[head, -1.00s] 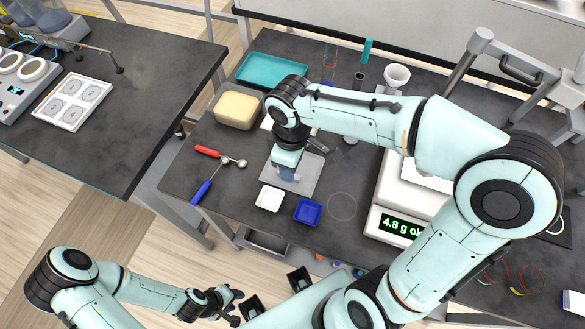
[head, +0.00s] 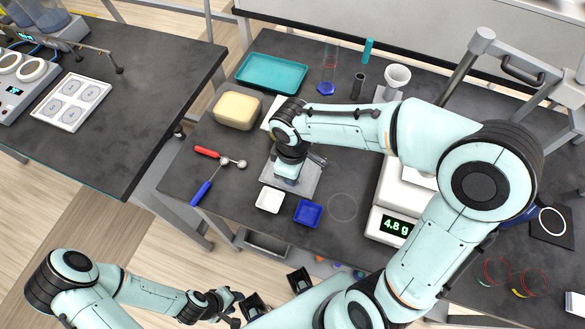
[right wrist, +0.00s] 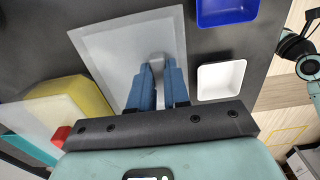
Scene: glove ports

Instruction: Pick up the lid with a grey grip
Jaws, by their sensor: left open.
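A flat grey square plate (head: 301,186) lies on the dark bench. In the right wrist view this plate (right wrist: 112,58) has a small grey grip (right wrist: 157,60) standing on it, which I take to be the lid. My right gripper (right wrist: 160,75) is down at the plate, its two blue fingers close together at the grip. Whether they press on it I cannot tell. In the head view the right wrist hides the grip and fingertips. My left gripper (head: 234,304) is open and empty, off the bench at the lower left.
A white dish (head: 270,200) and a blue dish (head: 308,212) sit close in front of the plate. A scale (head: 389,226) stands to the right.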

